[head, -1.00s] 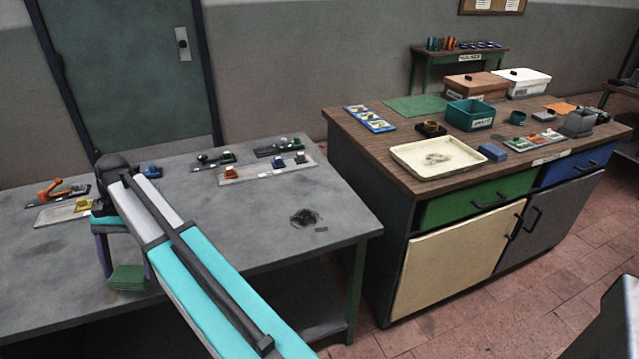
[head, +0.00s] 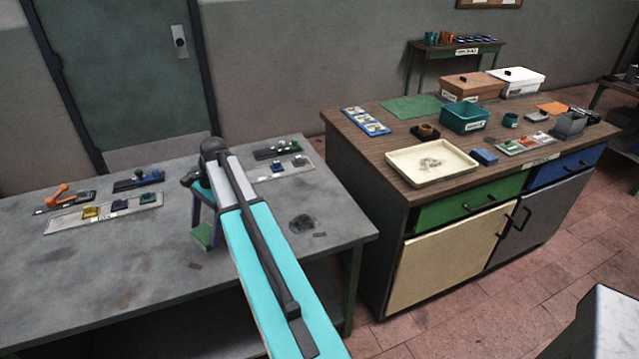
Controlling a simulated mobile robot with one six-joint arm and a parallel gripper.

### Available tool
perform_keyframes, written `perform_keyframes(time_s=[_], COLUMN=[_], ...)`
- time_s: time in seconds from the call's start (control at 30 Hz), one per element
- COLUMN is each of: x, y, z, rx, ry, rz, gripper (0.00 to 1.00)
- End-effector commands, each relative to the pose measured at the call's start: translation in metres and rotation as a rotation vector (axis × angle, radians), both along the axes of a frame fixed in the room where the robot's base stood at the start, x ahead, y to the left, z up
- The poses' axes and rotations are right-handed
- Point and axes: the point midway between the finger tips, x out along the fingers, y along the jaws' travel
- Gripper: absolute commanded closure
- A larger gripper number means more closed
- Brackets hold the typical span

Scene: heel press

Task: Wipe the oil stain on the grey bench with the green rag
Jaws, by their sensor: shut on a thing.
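The grey bench (head: 250,290) fills the left and middle of the head view. A dark round patch (head: 302,223), which looks like the oil stain, lies near its right end. My gripper (head: 203,228) is over the middle of the bench, left of the dark patch and apart from it. It points down and is shut on the green rag (head: 202,238). The rag hangs between the fingers, low over the bench; I cannot tell whether it touches the top. My arm hides part of the bench behind it.
A strip with small coloured blocks (head: 105,213) and an orange-handled clamp (head: 62,197) are at the bench's left. More clamps (head: 275,151) stand at the back. A wooden-topped cabinet (head: 365,150) with a cream tray (head: 432,163) stands right. The bench front is mostly clear.

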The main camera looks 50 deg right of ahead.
Motion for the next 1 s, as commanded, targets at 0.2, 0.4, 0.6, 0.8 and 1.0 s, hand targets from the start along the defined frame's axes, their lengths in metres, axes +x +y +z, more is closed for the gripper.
perform_keyframes(time_s=[0.2,0.4,0.6,0.8,1.0], x=[-0.022,-0.046,-0.076,-0.112,-0.152], y=[-0.066,-0.123,-0.178,-0.23,-0.277], z=[0.009,0.013,0.018,0.023,0.027], rx=[-0.001,0.001,0.005,0.011,0.02], ry=[-0.001,-0.003,-0.005,-0.009,-0.015], rz=[-0.222,-0.421,-0.621,-0.822,-1.014], gripper=[0.41,0.41,0.41,0.41,0.41])
